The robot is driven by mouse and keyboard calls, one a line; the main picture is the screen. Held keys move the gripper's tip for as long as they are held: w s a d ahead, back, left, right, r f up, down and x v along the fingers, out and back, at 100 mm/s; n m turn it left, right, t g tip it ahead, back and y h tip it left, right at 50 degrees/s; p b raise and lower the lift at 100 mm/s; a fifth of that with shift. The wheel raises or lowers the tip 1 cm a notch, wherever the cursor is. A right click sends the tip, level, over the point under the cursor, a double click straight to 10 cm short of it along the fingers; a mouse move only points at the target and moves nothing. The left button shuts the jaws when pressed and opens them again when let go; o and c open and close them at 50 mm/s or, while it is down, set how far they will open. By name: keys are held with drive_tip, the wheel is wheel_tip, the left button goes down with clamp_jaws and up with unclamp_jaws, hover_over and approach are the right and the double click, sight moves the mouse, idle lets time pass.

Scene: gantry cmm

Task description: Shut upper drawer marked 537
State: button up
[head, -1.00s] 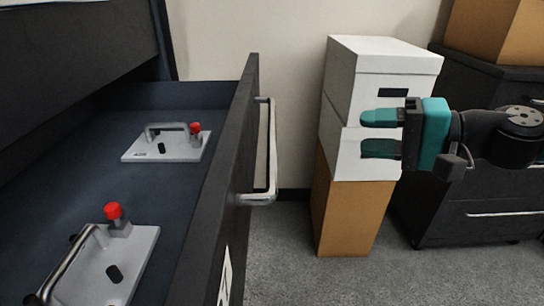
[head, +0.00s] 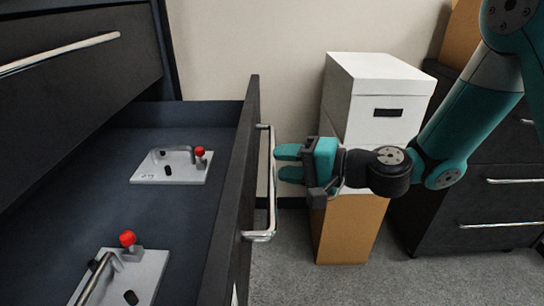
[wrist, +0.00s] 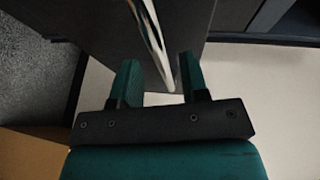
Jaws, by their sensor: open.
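A dark drawer (head: 232,190) stands pulled out at the left in the head view, its front panel facing right. Its silver bar handle (head: 272,185) is on that front. Any marking 537 cannot be read here. My gripper (head: 283,164) is level with the handle, just to its right, fingers pointing left at it. In the wrist view, the two teal fingers (wrist: 161,75) are apart, with the handle (wrist: 153,35) running between and beyond their tips. I cannot tell whether they touch it. Nothing is held.
Two grey plates with red-knobbed clamps (head: 172,167) lie inside the drawer. A closed dark drawer front (head: 75,60) is above it. White boxes (head: 375,105) on a brown box (head: 350,230) stand behind my gripper. A dark cabinet (head: 480,200) is at right.

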sight(272, 162)
drive_tip(key=shift+x, duration=1.6)
drive_tip(key=shift+c, duration=0.2)
clamp_jaws()
